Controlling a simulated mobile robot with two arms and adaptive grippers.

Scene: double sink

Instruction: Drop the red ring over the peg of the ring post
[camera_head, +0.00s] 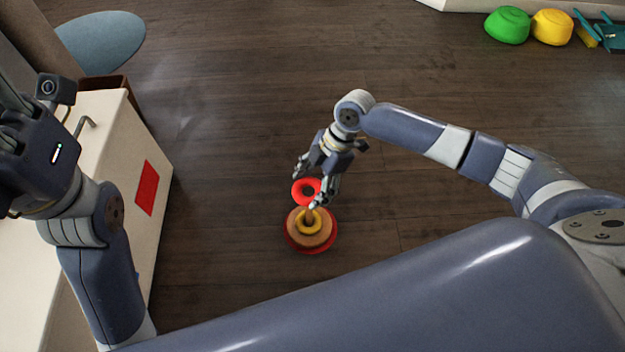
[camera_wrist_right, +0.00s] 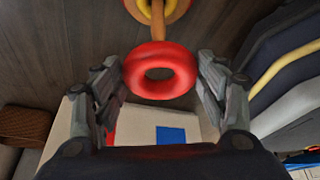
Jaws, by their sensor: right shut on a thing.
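The red ring (camera_head: 301,199) is held between the fingertips of my right gripper (camera_head: 308,187). In the right wrist view the red ring (camera_wrist_right: 160,88) lies between the two fingers, with its hole visible. The ring post (camera_head: 296,232) stands on the floor with a round wooden base, a red disc or ring at the bottom and a yellow ring around its peg. The held ring is just beyond the peg in the head view, apart from it. The peg (camera_wrist_right: 158,20) shows at the top of the wrist view. My left gripper (camera_head: 38,150) is at the left edge, its fingers not clear.
A white cabinet or counter (camera_head: 150,140) with a red panel stands at the left. A blue-grey round seat (camera_head: 100,40) is behind it. The wooden floor around the post is clear.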

